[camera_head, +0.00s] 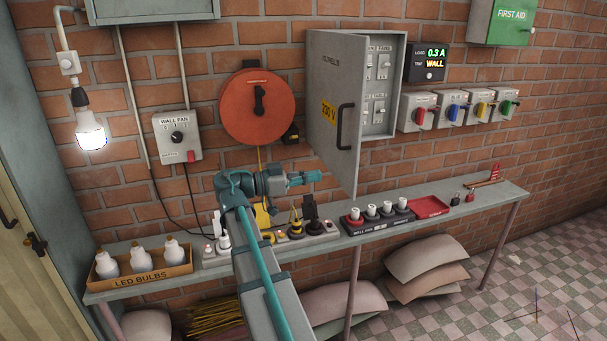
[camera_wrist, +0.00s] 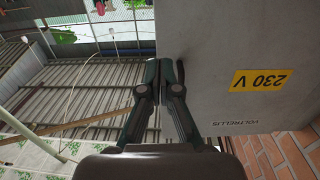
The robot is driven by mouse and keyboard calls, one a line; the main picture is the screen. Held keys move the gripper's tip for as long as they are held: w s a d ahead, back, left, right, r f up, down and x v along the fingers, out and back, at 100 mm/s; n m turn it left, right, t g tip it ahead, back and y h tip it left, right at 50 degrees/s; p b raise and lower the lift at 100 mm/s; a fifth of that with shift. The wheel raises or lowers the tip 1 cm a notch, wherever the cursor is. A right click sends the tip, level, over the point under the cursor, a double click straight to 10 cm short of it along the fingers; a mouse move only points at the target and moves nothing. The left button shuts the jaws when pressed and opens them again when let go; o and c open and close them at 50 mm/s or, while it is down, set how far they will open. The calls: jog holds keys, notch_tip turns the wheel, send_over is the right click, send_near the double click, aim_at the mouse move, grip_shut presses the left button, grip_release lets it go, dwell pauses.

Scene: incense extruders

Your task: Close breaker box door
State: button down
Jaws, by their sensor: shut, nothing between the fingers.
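The grey breaker box (camera_head: 379,85) hangs on the brick wall, with rows of switches showing inside. Its door (camera_head: 327,70) stands open, swung out from the wall, its outer face turned left with a yellow 230 V label and a dark handle (camera_head: 345,135). My gripper (camera_head: 318,177) is shut and empty, beside the lower part of the door on its outer-face side. In the wrist view, the shut fingertips (camera_wrist: 167,66) overlap the left edge of the door (camera_wrist: 225,60). I cannot tell whether they touch it.
A shelf (camera_head: 490,190) runs below the box, with a bulb tray (camera_head: 140,264), sockets and fuses (camera_head: 378,215). A red disc (camera_head: 257,107) with a rotary handle is left of the door. A load display (camera_head: 429,62) and coloured switches (camera_head: 460,107) are right of the box.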

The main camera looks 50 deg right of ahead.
aim_at(354, 171)
jog(key=p+x, duration=0.3)
jog(key=x, duration=0.5)
jog(key=shift+s+d+r, duration=0.1)
jog(key=shift+s+d, duration=0.05)
jog(key=shift+d, duration=0.1)
jog(key=shift+s+d+p, duration=0.2)
jog(key=shift+d+p, duration=0.2)
jog(key=shift+d, duration=0.05)
jog(key=shift+s+f, duration=0.1)
jog(key=shift+f, duration=0.1)
